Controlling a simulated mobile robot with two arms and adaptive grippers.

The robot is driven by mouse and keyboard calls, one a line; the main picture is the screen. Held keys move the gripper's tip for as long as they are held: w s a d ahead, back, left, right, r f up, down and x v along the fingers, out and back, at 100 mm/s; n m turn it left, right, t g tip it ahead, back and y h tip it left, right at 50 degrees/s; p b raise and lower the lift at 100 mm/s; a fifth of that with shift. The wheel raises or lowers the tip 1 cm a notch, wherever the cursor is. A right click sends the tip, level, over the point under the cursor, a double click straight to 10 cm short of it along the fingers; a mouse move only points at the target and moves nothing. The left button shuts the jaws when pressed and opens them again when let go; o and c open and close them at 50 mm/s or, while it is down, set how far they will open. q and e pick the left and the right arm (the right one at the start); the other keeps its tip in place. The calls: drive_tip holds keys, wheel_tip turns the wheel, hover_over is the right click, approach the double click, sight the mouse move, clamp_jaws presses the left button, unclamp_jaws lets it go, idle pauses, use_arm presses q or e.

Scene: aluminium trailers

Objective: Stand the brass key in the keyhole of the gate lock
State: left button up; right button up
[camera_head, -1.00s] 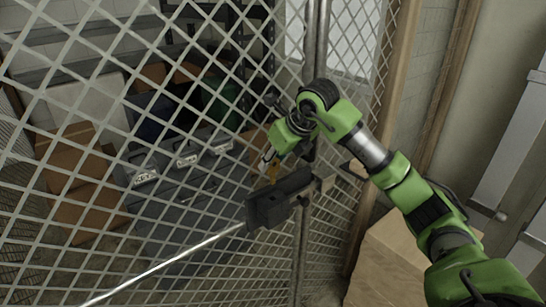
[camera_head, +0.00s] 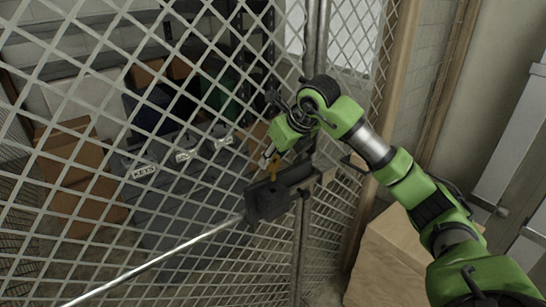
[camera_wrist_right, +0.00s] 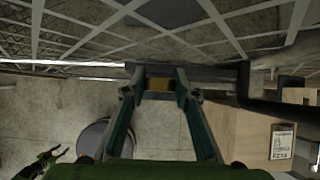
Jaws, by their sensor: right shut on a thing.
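The brass key (camera_head: 272,166) shows as a small yellow piece just below my right gripper (camera_head: 268,156) in the head view. My right gripper is shut on it. The key is right at the upper edge of the dark gate lock (camera_head: 268,205); I cannot tell whether it touches or enters the lock. In the right wrist view the brass key (camera_wrist_right: 159,85) sits between the fingertips, in front of a dark bar. The keyhole cannot be made out. A small green and black hand-like part (camera_wrist_right: 48,156), probably my left gripper, shows at lower left of the wrist view; its opening is unclear.
The wire mesh gate (camera_head: 110,230) stands right behind the lock, with a bright rod (camera_head: 160,262) running to lower left. A bin labelled KEYS (camera_head: 143,170) and cardboard boxes (camera_head: 65,150) lie behind the mesh. A large carton (camera_head: 385,265) stands below my right arm.

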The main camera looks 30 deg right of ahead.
sight(274, 176)
drive_tip(key=shift+f+b, duration=2.65)
drive_tip(key=shift+f, duration=0.7)
drive_tip(key=o, duration=1.2)
drive_tip(key=shift+s+r, duration=0.15)
drive_tip(key=shift+r, duration=0.15)
drive_tip(key=v, duration=1.1)
drive_tip(key=shift+s+r, duration=0.1)
drive_tip(key=shift+s, duration=0.05)
